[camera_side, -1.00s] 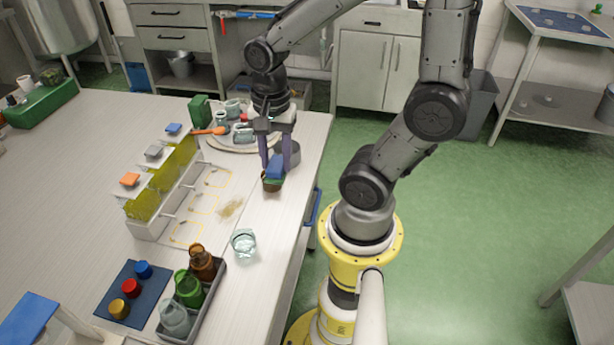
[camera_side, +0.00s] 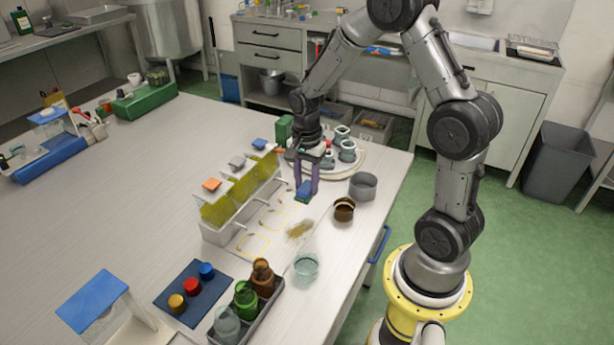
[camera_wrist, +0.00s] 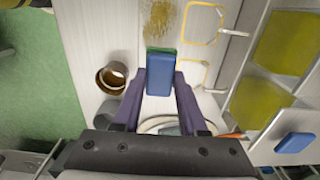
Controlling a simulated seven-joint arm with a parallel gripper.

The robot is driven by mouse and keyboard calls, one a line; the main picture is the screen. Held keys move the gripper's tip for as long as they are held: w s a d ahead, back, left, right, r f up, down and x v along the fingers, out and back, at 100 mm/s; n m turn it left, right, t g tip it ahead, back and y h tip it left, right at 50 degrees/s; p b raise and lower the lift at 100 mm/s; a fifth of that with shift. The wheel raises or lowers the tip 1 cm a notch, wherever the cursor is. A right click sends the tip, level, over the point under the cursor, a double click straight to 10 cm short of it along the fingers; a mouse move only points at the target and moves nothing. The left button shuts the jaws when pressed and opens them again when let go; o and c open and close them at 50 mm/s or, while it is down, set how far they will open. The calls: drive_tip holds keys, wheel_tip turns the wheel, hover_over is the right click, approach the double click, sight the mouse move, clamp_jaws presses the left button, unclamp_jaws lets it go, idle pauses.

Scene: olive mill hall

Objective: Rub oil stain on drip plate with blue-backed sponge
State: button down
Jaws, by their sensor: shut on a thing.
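My gripper (camera_side: 306,182) is shut on the blue-backed sponge (camera_side: 304,192), which has a green layer on its far side. The sponge also shows in the wrist view (camera_wrist: 160,72) between the two purple fingers. The oil stain (camera_side: 300,229) is a brownish smear on the pale drip plate (camera_side: 268,238), in front of the oil dispensers. In the wrist view the stain (camera_wrist: 159,20) lies just beyond the sponge, apart from it. The sponge appears to be just above the surface; I cannot tell whether it touches.
A brown bowl (camera_side: 344,209) and a grey pot (camera_side: 363,187) stand to the right of the sponge. A glass (camera_side: 306,267) stands nearer the camera. Dispensers (camera_side: 232,192) with yellow-green oil stand left. A round tray (camera_side: 350,169) with cups is behind.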

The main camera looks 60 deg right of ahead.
drive_tip(key=shift+s+f, duration=0.1)
drive_tip(key=shift+f, duration=3)
drive_tip(key=shift+a+f, duration=0.25)
drive_tip(key=shift+f, duration=0.1)
drive_tip(key=shift+a, duration=5.35)
drive_tip(key=shift+d, duration=5.7)
drive_tip(key=shift+s+a, duration=0.25)
drive_tip(key=shift+s, duration=0.05)
drive_tip(key=shift+a, duration=5.6)
drive_tip(key=shift+d, duration=5.85)
drive_tip(key=shift+a+r, duration=0.1)
drive_tip(key=shift+r, duration=3.9)
